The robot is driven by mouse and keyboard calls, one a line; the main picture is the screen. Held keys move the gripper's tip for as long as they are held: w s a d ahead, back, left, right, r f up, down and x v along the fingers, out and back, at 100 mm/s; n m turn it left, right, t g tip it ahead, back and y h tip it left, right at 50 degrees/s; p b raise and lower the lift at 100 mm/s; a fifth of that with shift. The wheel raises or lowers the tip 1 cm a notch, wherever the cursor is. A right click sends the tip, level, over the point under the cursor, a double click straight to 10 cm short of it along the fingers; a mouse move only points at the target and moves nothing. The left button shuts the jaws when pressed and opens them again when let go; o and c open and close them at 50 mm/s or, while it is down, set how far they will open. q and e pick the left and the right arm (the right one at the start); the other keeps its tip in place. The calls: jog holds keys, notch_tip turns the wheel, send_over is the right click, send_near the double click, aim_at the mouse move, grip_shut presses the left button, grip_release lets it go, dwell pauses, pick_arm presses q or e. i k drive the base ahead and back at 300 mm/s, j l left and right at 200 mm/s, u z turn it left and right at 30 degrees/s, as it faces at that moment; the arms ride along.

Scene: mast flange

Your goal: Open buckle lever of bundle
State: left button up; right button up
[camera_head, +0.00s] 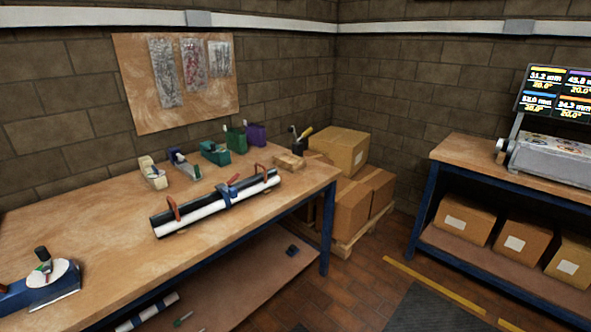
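The bundle (200,213) lies diagonally on the wooden workbench (120,215). It is made of long black and white pieces side by side. A blue strap with a buckle (228,191) goes around its middle, and a small lever-like part sticks up there. Whether the lever is open or closed is too small to tell. A red handle or clamp (173,208) stands near its left end and another (262,171) near its right end. Neither of my grippers is in view.
A blue device with a round top (42,280) sits front left. Boxes (345,150) on a pallet and a second bench (480,164) stand right. Floor lies between the benches.

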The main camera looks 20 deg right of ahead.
aim_at(233, 179)
jog(key=z, duration=0.15)
jog(key=u, duration=0.3)
jog(key=i+l+u, duration=0.25)
jog(key=u, duration=0.25)
jog(key=i+l+u, duration=0.15)
jog(key=l+u, duration=0.35)
jog(key=i+l+u, duration=0.15)
jog(key=l+u, duration=0.3)
